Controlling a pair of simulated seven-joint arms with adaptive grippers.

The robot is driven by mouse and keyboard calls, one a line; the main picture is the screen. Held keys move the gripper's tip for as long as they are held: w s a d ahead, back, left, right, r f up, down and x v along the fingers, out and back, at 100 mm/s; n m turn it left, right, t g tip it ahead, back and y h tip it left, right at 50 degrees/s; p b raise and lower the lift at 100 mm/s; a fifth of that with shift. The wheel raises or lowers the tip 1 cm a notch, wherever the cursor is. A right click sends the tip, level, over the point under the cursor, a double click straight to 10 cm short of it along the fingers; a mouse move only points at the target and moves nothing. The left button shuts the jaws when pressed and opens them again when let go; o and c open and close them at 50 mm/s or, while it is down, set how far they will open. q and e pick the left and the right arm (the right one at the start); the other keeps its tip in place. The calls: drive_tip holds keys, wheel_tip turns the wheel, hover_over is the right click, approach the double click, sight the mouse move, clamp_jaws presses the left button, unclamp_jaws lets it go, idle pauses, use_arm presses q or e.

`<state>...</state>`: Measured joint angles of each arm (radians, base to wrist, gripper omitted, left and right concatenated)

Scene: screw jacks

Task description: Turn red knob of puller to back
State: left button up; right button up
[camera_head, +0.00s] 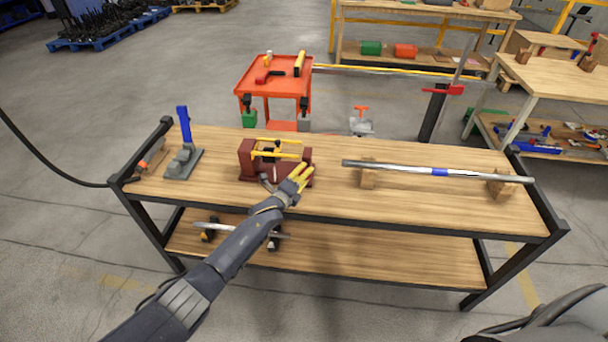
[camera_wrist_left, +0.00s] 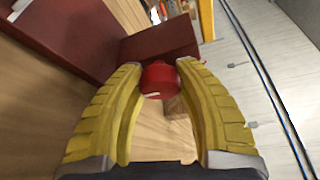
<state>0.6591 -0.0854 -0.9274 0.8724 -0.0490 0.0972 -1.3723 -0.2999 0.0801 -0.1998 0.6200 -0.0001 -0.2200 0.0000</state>
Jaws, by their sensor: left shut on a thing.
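The puller (camera_head: 247,163) is a dark red block frame with yellow bars, standing on the workbench left of its middle. My left gripper (camera_head: 301,177) has yellow fingers and is at the puller's right front end. In the left wrist view, the red knob (camera_wrist_left: 159,79) sits between the tips of the left gripper (camera_wrist_left: 162,80), which is shut on it. The dark red puller body (camera_wrist_left: 70,32) shows behind and to the left of the knob there. In the head view the fingers hide the knob. My right gripper is out of view.
The wooden workbench (camera_head: 330,200) also holds a blue-handled tool (camera_head: 184,150) at left and a long metal bar (camera_head: 400,168) on wooden blocks at right. A red cart (camera_head: 270,78) stands behind. The bench is bare between puller and bar.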

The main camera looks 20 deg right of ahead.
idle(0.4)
use_arm(q)
drive_tip(key=o, duration=1.3)
drive_tip(key=shift+c, duration=0.2)
